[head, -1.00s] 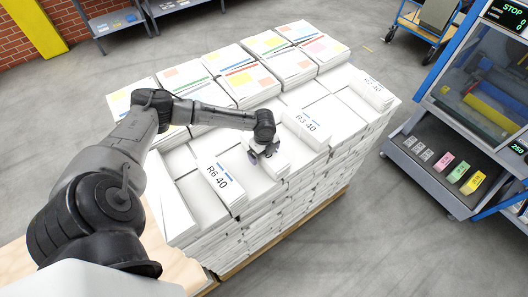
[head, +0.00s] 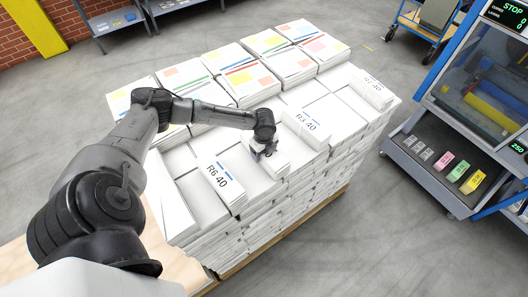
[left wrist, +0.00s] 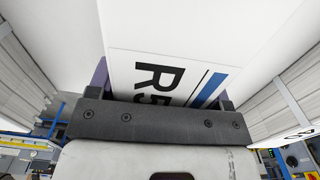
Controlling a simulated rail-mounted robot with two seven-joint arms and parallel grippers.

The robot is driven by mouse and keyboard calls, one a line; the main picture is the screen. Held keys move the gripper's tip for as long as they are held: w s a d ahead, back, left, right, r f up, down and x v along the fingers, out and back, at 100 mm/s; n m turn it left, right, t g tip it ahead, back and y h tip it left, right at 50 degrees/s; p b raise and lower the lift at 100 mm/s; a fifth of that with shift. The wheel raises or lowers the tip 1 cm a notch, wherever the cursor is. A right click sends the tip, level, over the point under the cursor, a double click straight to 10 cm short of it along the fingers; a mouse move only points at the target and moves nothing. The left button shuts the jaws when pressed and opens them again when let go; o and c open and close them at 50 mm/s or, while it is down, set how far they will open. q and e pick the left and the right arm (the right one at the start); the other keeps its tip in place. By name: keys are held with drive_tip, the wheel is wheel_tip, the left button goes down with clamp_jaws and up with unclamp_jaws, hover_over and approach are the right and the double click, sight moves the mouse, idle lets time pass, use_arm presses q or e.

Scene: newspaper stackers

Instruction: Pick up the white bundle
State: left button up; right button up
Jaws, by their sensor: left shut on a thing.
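The white bundle (head: 274,166) sits on top of the large paper stack, between the bundles marked R6 40 and R3 40. My left gripper (head: 265,151) reaches down onto it from above, its arm coming in from the left. In the left wrist view the bundle (left wrist: 185,25) shows a printed R5 and a blue bar, and it lies between the two fingers of my left gripper. The gripper is shut on it. The bundle's lower part is hidden in the wrist view, and no clear gap beneath it shows in the head view. My right gripper is not in view.
The R6 40 bundle (head: 220,185) and the R3 40 bundle (head: 307,126) stand close on either side. Colourful newspaper piles (head: 250,80) lie along the back of the stack. A machine with a sloped panel (head: 440,170) stands at the right, with open floor between.

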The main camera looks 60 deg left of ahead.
use_arm(q)
drive_tip(key=shift+c, duration=1.2)
drive_tip(key=shift+r, duration=0.1)
drive_tip(key=shift+r, duration=0.5)
wheel_tip(320, 180, up, 3)
drive_tip(key=shift+f+b, duration=0.1)
drive_tip(key=shift+b, duration=0.55)
wheel_tip(320, 180, up, 6)
drive_tip(key=b, duration=0.2)
hover_over(283, 165)
drive_tip(key=shift+d, duration=0.1)
drive_tip(key=shift+w+d+r, duration=0.15)
drive_tip(key=shift+d+r, duration=0.4)
drive_tip(key=shift+d, duration=0.15)
drive_tip(key=shift+d, duration=0.1)
